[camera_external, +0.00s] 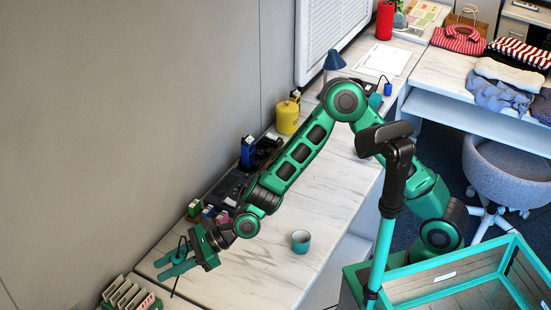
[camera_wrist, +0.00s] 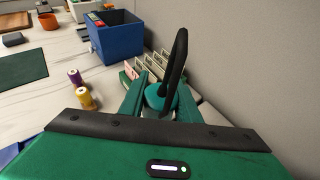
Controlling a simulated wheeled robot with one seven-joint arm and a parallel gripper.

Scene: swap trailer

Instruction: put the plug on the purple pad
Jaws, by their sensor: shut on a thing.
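My gripper (camera_external: 177,262) is out over the near left end of the long desk, by the wall. It is shut on the plug (camera_wrist: 157,98), a teal piece with a thick black cord looping up from it in the wrist view. In the external view only a thin dark cord shows around the fingers, and the fingers hide most of the plug. I cannot make out a purple pad in either view.
A rack of pale cards (camera_external: 128,295) stands close by my gripper; the wrist view also shows a blue box (camera_wrist: 117,40), two spools (camera_wrist: 84,96) and a dark green mat (camera_wrist: 22,68). A teal cup (camera_external: 301,242) stands on the desk (camera_external: 250,270), with clear surface around it.

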